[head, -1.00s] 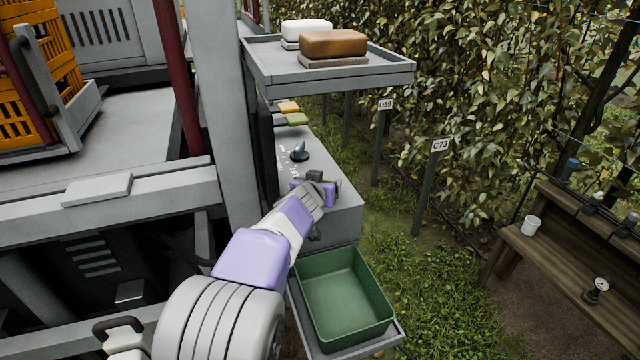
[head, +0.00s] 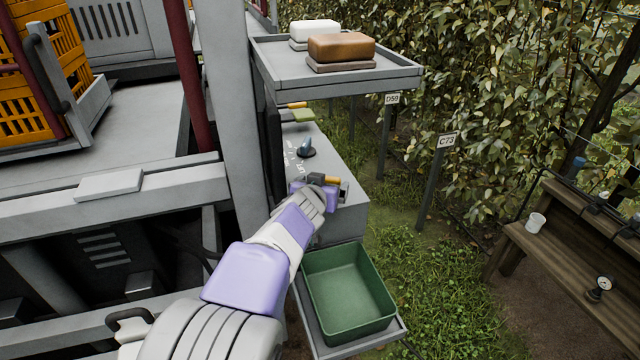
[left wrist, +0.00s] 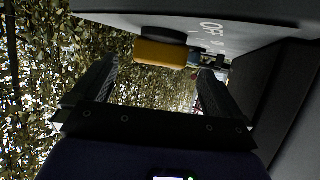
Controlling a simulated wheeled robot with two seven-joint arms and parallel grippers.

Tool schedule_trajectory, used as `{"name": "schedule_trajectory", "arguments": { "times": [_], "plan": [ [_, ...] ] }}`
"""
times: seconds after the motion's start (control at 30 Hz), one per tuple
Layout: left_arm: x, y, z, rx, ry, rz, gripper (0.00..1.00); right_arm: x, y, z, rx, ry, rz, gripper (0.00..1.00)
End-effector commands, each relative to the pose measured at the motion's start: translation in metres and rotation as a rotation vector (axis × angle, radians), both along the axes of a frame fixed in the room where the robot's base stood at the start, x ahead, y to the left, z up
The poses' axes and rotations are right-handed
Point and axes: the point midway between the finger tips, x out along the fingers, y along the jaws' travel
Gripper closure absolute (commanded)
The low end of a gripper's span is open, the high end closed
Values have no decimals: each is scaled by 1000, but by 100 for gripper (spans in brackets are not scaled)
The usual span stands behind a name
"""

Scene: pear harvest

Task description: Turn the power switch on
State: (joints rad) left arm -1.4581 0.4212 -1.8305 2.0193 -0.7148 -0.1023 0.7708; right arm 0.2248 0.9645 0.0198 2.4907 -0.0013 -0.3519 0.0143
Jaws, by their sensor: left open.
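The grey control box (head: 342,165) stands under the tray, with white lettering on its top. A yellow switch handle (head: 331,180) shows by my left gripper (head: 328,185) at the box's near end. In the left wrist view, the yellow handle (left wrist: 160,53) lies crosswise ahead of the open left gripper (left wrist: 158,72), between the lines of its two fingers. Whether the fingers touch it I cannot tell. The lettering OFF (left wrist: 212,27) is on the panel beside the handle. The gripper hides part of the switch in the head view. My right gripper is not in view.
A green bin (head: 350,295) is below the gripper. The tray (head: 345,85) holding two blocks overhangs the box. A wooden bench (head: 565,260) stands right.

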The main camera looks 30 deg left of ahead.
Motion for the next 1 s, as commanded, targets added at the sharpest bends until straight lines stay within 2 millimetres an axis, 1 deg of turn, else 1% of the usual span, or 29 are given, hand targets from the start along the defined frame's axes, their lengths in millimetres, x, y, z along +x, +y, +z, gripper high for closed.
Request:
{"name": "schedule_trajectory", "arguments": {
  "times": [0.03, 0.1, 0.33, 0.87, 1.0],
  "plan": [
    [-5, -3, 5, 0, 1, -2, 0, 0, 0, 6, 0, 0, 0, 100],
    [-11, -5, 7, 1, 1, -3, 0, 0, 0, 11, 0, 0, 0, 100],
    [-22, -8, 10, 0, 0, -1, 0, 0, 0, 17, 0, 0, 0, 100],
    [-22, -7, 9, -1, 0, 0, 0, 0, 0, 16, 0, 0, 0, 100],
    [-17, -14, 11, 17, 4, -23, 0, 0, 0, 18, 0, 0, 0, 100]
  ]
}}
